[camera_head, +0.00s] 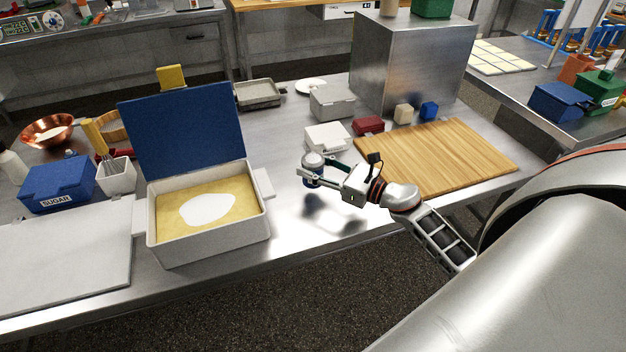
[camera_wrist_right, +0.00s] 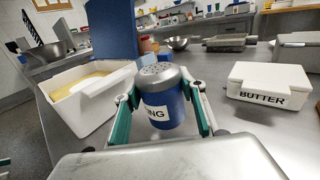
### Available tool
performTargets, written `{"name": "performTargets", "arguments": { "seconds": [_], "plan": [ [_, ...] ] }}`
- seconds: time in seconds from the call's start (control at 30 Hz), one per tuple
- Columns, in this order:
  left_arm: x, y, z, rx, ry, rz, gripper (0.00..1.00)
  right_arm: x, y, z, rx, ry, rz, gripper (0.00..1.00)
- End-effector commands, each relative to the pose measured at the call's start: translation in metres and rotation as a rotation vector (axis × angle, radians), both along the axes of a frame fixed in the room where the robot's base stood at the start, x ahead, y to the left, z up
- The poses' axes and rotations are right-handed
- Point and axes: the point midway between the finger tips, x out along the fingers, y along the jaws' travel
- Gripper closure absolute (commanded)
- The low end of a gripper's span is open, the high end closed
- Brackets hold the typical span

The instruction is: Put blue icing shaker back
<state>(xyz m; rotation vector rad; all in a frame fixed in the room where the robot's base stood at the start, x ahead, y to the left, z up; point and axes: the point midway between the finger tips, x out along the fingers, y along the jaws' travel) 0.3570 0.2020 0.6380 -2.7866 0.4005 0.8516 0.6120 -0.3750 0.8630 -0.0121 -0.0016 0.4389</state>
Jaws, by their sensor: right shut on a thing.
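The blue icing shaker (camera_wrist_right: 160,104) has a perforated metal top and a white label ending in "NG". It stands upright between the fingers of my right gripper (camera_wrist_right: 160,115), which is shut on it. In the head view the shaker's metal top (camera_head: 312,160) shows at the tips of my right gripper (camera_head: 318,174). The gripper holds it over the steel table, with a dark reflection below, to the right of the white cake box (camera_head: 208,252). The gripper hides part of the shaker's body. My left gripper is not in view.
The box holds yellow cake with a white patch; its blue lid (camera_head: 185,130) stands open. A white butter box (camera_head: 327,137) and a wooden board (camera_head: 435,157) are to the right. A large steel block (camera_head: 410,65) stands behind. A blue sugar box (camera_head: 58,185) is at left.

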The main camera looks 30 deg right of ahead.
Motion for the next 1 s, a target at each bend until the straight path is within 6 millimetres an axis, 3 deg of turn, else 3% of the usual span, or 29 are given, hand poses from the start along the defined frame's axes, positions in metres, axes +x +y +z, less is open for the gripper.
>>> {"name": "performTargets", "arguments": {
  "seconds": [0.3,0.77,0.8,0.83,0.87,1.0],
  "plan": [
    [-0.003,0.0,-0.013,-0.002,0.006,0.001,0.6,0.0,0.0,-0.038,0.003,0.001,-0.001,0.85],
    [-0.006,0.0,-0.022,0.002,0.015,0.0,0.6,0.0,0.0,-0.044,0.0,-0.001,0.0,0.85],
    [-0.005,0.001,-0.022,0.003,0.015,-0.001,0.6,0.0,0.0,-0.044,0.001,0.0,0.0,0.55],
    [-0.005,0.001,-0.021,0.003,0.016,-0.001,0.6,0.0,0.0,-0.043,0.0,-0.001,0.0,0.47],
    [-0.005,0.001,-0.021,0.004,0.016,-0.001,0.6,0.0,0.0,-0.043,0.0,-0.001,0.0,0.43],
    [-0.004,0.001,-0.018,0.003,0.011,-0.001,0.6,0.0,0.0,-0.043,0.0,-0.001,0.0,0.43]
  ]
}}
